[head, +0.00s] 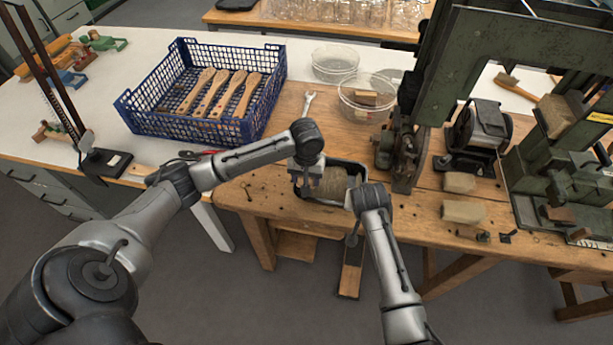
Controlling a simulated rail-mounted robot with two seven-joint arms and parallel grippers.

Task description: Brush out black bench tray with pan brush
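The black bench tray (344,161) sits at the front edge of the wooden bench, with a tan-brown mass (334,182) inside that I cannot make out clearly. My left gripper (303,184) points down over the tray's left end; whether its fingers hold anything is unclear.
A blue crate (190,118) with several wooden brush handles stands at left. Glass bowls (366,98) and a wrench (309,103) lie behind the tray. Green machines (560,150) and tan blocks (462,212) crowd the right. A lamp-like stand (106,160) is at left.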

